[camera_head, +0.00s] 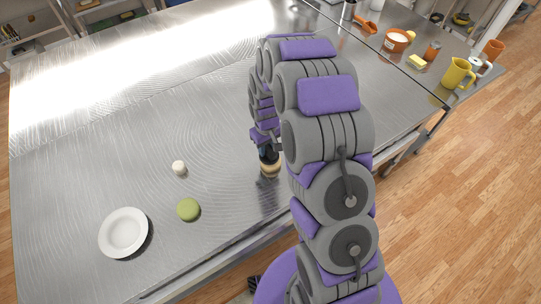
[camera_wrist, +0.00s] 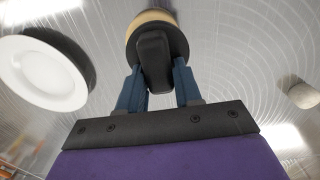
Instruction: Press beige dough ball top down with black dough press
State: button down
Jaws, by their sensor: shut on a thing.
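My gripper (camera_wrist: 160,88) is shut on the black handle of the dough press (camera_wrist: 153,62). The press's lower end meets a round beige form (camera_wrist: 150,17), which also shows below my gripper in the head view (camera_head: 270,171). I take this to be the beige dough ball or the press's base with the dough under it; I cannot tell which. My fingers and the handle cover part of it. In the head view my gripper (camera_head: 268,153) is low over the table near its front edge, partly hidden by my arm.
A white plate (camera_head: 123,233) is farther left. Mugs, including a yellow one (camera_head: 458,73), stand far right. The table between is clear.

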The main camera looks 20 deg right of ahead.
jog(key=shift+f, duration=1.05)
dwell(0.9)
jog(key=shift+r, duration=1.5)
jog(key=shift+r, duration=0.1)
jog(key=shift+r+p, duration=0.95)
jog(key=shift+r, duration=1.95)
